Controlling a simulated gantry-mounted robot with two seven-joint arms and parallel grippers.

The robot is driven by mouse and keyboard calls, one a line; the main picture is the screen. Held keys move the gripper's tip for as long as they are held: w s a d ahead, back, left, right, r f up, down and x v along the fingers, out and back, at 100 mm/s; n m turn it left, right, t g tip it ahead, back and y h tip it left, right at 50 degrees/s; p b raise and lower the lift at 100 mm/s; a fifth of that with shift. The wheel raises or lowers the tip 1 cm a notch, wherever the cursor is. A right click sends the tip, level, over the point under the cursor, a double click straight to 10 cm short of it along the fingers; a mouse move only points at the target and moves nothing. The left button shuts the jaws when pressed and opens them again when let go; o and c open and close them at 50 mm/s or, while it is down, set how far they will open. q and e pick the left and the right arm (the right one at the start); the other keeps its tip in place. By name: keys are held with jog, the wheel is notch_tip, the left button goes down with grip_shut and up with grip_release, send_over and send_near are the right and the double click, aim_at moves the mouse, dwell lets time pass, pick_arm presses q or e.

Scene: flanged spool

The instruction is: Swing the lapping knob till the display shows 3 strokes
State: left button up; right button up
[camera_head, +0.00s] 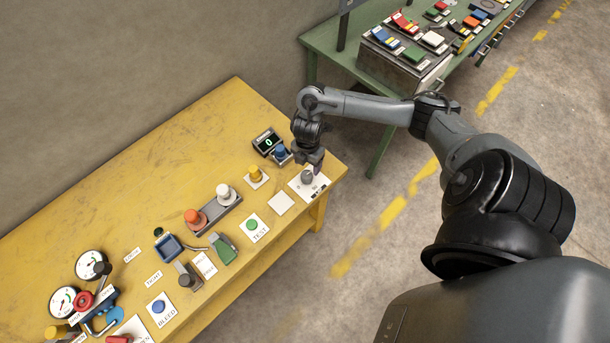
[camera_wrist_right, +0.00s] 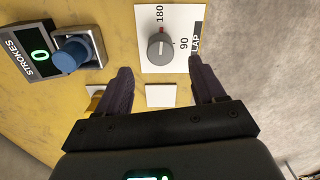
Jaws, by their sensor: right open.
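The lapping knob (camera_wrist_right: 160,46) is a round grey dial with a red mark, on a white LAP plate (camera_wrist_right: 182,62) marked 90 and 180. Its red mark lies toward 180. In the head view the knob (camera_head: 307,176) sits at the right end of the yellow table. The strokes display (camera_wrist_right: 37,57) shows a green 0; it also shows in the head view (camera_head: 267,142). My right gripper (camera_wrist_right: 158,80) is open, with the knob ahead of its fingertips and between their lines. In the head view my right gripper (camera_head: 315,162) is just above the knob. My left gripper is not in view.
A blue knob (camera_wrist_right: 70,56) stands beside the display. A yellow knob (camera_head: 256,174), a white blank plate (camera_head: 281,203) and white and orange knobs (camera_head: 224,191) are nearby on the yellow table (camera_head: 150,160). A green table (camera_head: 327,38) with boxes stands behind.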

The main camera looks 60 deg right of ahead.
aim_at(307, 174)
notch_tip(307, 174, down, 8)
jog(key=shift+f+b, duration=0.15)
jog(key=shift+b, duration=0.45)
jog(key=c, duration=1)
